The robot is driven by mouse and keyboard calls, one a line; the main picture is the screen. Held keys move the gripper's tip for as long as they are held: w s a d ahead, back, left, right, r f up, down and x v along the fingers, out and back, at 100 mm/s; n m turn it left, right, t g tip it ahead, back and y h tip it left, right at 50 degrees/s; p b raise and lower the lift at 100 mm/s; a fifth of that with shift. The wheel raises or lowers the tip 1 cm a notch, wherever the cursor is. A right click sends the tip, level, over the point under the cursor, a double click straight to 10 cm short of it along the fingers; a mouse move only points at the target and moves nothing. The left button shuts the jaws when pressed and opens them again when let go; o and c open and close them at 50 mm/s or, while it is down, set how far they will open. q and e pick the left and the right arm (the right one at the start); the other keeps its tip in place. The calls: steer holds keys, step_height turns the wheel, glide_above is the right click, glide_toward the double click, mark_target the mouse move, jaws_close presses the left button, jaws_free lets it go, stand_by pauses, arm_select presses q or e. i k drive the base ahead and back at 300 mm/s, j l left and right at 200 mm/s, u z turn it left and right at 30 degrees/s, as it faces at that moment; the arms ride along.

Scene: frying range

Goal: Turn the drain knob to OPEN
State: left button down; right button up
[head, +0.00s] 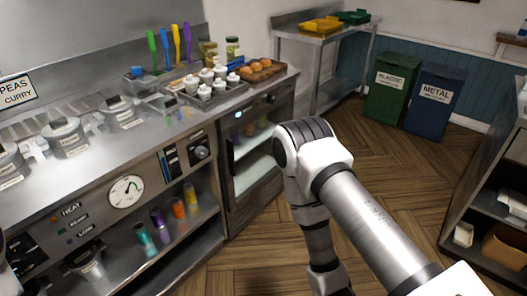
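A round dark knob (200,152) sits on a small panel on the front of the steel range (90,180). Its lettering is too small to read, so I cannot tell whether it is the drain knob or how it is set. My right arm comes in from the lower right and bends down in the middle of the head view, apart from the range front. Its gripper is not in view. A dark shape at the far left edge is cut off, and I cannot tell what it is. My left gripper is not identifiable.
A round gauge (127,190) and a HEAT label panel (72,212) are on the range front. Colored bottles (178,208) stand on the shelf below. A glass-fronted cabinet (255,150) adjoins. Green (388,88) and blue (434,102) bins stand behind. Wooden floor is free between.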

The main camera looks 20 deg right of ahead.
mark_target(201, 153)
steer(key=z, duration=0.35)
steer(key=i+l+u, duration=0.1)
steer(key=l, duration=0.25)
steer(key=i+l, duration=0.25)
steer(key=l, duration=0.15)
steer(key=i+l+u, duration=0.15)
steer(key=l, duration=0.2)
steer(key=i+l+u, duration=0.1)
steer(key=l, duration=0.3)
steer(key=i, duration=0.1)
